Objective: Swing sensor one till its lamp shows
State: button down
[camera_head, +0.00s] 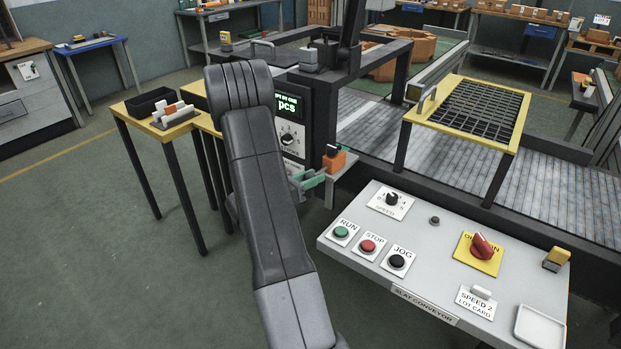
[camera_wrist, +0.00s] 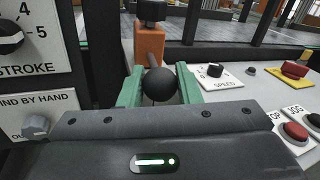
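An orange sensor body (camera_head: 334,160) with a black top stands on a grey ledge beside the counter panel. It also shows in the wrist view (camera_wrist: 150,46), straight ahead of my gripper. A black ball knob (camera_wrist: 159,84) is in front of the orange body, with a short stem behind it. My gripper (camera_wrist: 160,86) has its green fingers on either side of this knob. I cannot tell whether they press on it or stand just clear. In the head view my gripper (camera_head: 307,181) is just left of and below the orange body. I see no lit lamp on the sensor.
The counter panel (camera_head: 290,130) with a lit green display and a dial is close to my arm. The slat conveyor's control desk (camera_head: 345,260) is to the right, with buttons and a red switch. A yellow table (camera_head: 125,116) holds a black bin at left. Open floor is at front left.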

jog(key=shift+s+d+f+b, duration=0.1)
jog(key=shift+s+d+b, duration=0.1)
jog(key=shift+b, duration=0.15)
jog(key=shift+s+d+n+t+y, duration=0.1)
jog(key=shift+d+n+t+y, duration=0.05)
jog(key=shift+n+t+y, duration=0.4)
jog(key=c, duration=1.1)
grip_release()
jog(key=b+v, duration=0.1)
jog(key=v, duration=1.3)
jog(key=shift+b, duration=0.4)
jog(key=shift+d, duration=0.2)
